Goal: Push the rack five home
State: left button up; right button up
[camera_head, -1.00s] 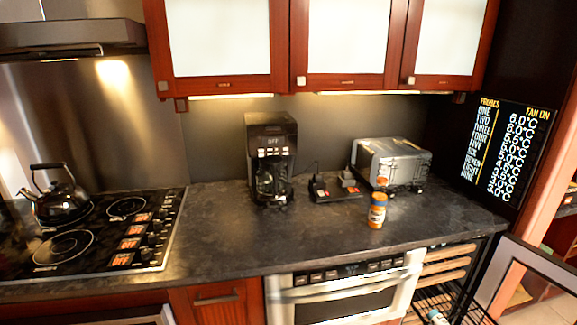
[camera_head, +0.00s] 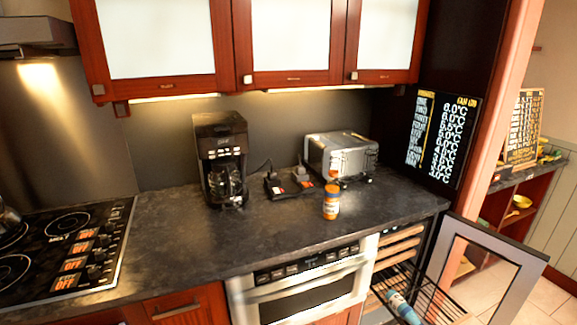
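A wine cooler stands open under the right end of the counter, its framed glass door (camera_head: 490,268) swung out to the right. Wooden-fronted racks (camera_head: 398,245) sit in its upper part. A dark wire rack (camera_head: 432,300) lower down extends out of the cooler, and a bottle with a blue-green label (camera_head: 402,306) lies on it. I cannot tell which rack is number five. The bottom of the rack is cut off by the picture edge. Neither of my grippers shows.
A steel microwave drawer (camera_head: 305,288) is left of the cooler. On the counter (camera_head: 180,250) are a coffee maker (camera_head: 222,160), a toaster (camera_head: 340,155) and an orange-capped jar (camera_head: 331,200). A board of temperatures (camera_head: 441,137) hangs at right. Open floor (camera_head: 545,296) shows beyond the door.

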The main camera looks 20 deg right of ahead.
aim_at(467, 317)
jog(key=u, duration=0.25)
jog(key=k, duration=0.2)
jog(key=z, duration=2.75)
jog(key=i, duration=1.1)
jog(key=u, duration=0.2)
